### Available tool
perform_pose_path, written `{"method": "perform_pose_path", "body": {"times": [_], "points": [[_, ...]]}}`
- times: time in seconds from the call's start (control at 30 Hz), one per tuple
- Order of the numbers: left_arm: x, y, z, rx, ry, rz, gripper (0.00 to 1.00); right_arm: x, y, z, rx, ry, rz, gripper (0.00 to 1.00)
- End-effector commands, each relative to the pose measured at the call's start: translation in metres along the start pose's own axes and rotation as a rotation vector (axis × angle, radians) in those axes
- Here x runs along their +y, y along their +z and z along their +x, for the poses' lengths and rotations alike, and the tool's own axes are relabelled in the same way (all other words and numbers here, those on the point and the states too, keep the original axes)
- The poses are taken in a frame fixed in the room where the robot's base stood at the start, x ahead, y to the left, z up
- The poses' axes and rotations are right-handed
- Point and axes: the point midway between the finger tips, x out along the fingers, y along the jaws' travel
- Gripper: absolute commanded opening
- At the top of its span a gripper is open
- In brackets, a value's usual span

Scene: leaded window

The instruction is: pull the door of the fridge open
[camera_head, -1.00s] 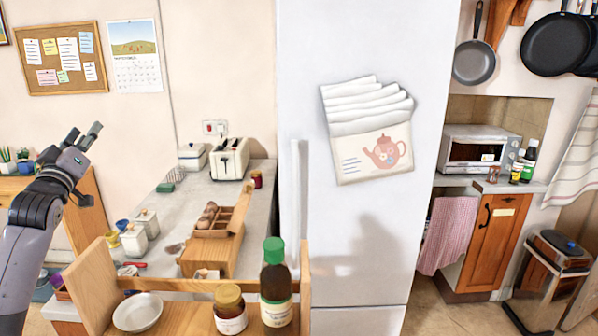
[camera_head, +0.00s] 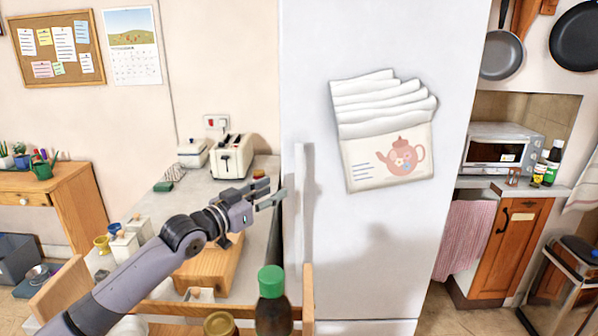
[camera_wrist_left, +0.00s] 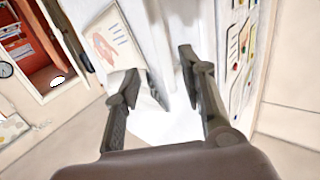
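The white fridge (camera_head: 380,240) stands in the middle of the head view, its door shut. A long white vertical handle (camera_head: 303,205) runs down the left edge of the door. My left gripper (camera_head: 278,198) is just left of the handle, fingers pointing at it, with a small gap as far as I can tell. In the left wrist view its two fingers (camera_wrist_left: 170,75) are spread apart, with the white fridge (camera_wrist_left: 170,125) behind them and nothing gripped. My right gripper does not show.
A wooden shelf with a green-capped bottle (camera_head: 273,300) and a jar (camera_head: 220,324) stands low in front. A counter with a toaster (camera_head: 232,156) lies left of the fridge. A teapot-printed holder (camera_head: 388,162) hangs on the door. Floor shows at right.

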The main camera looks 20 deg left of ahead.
Motion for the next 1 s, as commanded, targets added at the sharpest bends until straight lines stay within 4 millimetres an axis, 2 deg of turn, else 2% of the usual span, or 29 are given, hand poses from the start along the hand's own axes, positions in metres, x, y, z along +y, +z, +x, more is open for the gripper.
{"method": "perform_pose_path", "body": {"times": [0.03,0.2,0.33,0.5,0.7,1.0], "points": [[-0.001,-0.005,0.013,0.001,-0.002,-0.004,0.38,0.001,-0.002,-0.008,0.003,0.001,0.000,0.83],[0.000,-0.004,0.048,0.000,-0.001,-0.003,0.38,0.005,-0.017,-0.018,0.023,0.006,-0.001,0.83],[-0.001,-0.003,0.071,0.000,-0.002,-0.001,0.38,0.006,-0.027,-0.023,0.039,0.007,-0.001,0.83],[-0.001,-0.001,0.093,-0.001,-0.001,-0.002,0.38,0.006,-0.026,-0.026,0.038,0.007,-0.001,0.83],[-0.001,0.000,0.106,-0.001,-0.002,0.000,0.38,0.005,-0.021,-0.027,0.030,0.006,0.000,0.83],[-0.001,0.001,0.108,-0.001,-0.002,0.001,0.38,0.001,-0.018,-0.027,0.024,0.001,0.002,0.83]]}}
